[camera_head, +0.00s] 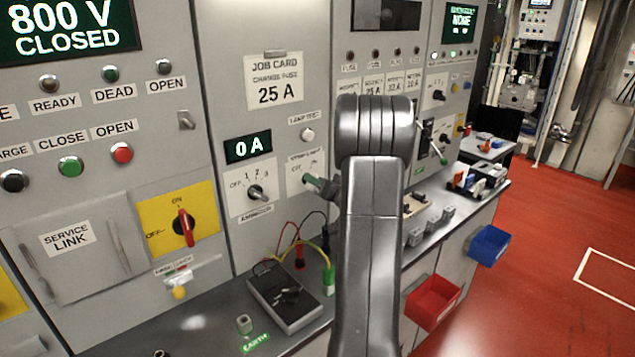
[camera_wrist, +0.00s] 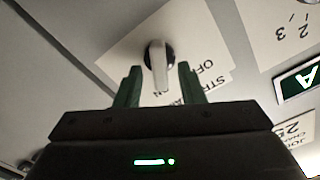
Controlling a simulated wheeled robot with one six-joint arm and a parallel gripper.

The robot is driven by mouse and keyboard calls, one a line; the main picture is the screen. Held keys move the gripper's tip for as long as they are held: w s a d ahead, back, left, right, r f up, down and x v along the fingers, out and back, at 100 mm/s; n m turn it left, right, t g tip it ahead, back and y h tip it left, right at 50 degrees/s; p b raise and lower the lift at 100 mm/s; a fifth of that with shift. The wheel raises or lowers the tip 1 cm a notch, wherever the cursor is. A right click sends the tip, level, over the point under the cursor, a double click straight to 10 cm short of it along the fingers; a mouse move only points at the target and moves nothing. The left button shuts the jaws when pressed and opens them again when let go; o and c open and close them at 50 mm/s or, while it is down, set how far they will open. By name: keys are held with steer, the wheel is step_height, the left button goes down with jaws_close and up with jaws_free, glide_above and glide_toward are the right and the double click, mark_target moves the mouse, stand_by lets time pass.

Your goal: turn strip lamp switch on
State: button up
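The strip lamp switch is a pale lever knob (camera_wrist: 158,62) on a white plate in the wrist view, where the picture is turned over. Its lever runs roughly up and down in that picture, with OFF lettering to its right and ON lettering by its lower end; I cannot tell which end is the pointer. In the head view its plate (camera_head: 296,182) is partly covered. My gripper (camera_wrist: 159,76) is open, with green fingers either side of the knob's lower part and gaps showing. In the head view only a green finger end (camera_head: 318,185) shows; my arm hides the rest.
The ammeter selector (camera_head: 256,193) sits just left, below a 0 A display (camera_head: 248,147). A lamp test button (camera_head: 307,134) is above. A black meter (camera_head: 287,296) with cables lies on the bench below. Red (camera_head: 433,300) and blue (camera_head: 489,245) bins hang off the bench front.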

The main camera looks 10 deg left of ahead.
steer(key=b+v, duration=0.3)
steer(key=v, duration=1)
steer(key=shift+s+d, duration=0.25)
steer(key=shift+d, duration=0.05)
steer(key=p+x, duration=0.3)
steer(key=x, duration=1.1)
steer(key=shift+d, duration=0.1)
